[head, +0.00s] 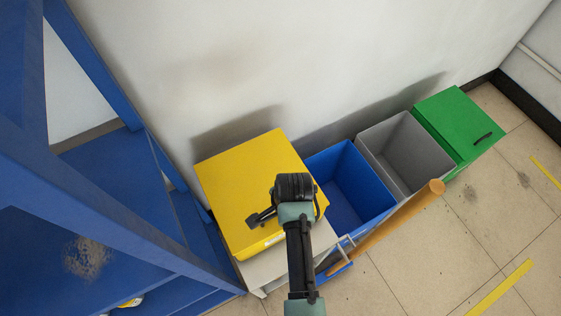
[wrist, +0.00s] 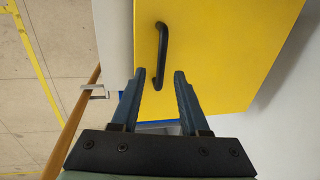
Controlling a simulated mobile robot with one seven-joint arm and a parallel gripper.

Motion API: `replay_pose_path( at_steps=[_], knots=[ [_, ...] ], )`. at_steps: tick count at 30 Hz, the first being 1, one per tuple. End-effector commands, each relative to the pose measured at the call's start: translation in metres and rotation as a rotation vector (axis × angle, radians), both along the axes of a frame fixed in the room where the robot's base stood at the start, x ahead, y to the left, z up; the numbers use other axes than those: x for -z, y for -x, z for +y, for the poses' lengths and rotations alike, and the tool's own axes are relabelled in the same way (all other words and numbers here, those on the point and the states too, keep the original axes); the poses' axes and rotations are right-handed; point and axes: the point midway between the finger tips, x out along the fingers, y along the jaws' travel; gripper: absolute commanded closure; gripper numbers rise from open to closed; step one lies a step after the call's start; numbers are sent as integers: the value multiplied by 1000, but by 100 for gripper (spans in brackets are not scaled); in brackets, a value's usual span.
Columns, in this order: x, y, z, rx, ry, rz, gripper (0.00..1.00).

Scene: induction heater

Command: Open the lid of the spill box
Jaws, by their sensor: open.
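A box with a flat yellow lid (head: 245,180) stands against the wall in the head view, and its lid looks shut. The lid fills much of the wrist view (wrist: 225,50). A black bar handle (wrist: 163,45) sits on the lid near its front edge. My gripper (wrist: 160,73) is open over the lid, with its two dark fingers pointing toward the handle. In the wrist view the near end of the handle shows between the fingertips, with gaps on both sides. I cannot tell the height difference. In the head view my wrist hides part of the lid's right side.
An open blue bin (head: 345,180), an open grey bin (head: 400,150) and a green-lidded box (head: 455,120) stand in a row to the right. A wooden rail (head: 395,222) runs along their front. A blue frame (head: 110,215) stands close on the left. Floor at the lower right is clear.

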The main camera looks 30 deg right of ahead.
Motion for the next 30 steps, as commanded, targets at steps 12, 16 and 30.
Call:
replay_pose_path(
  at_steps=[12, 16, 30],
  knots=[
    [18, -4, 0, -1, 1, -2, 55],
    [17, -4, 0, -1, 1, -1, 57],
    [17, -4, 0, -1, 0, -1, 100]
  ],
)
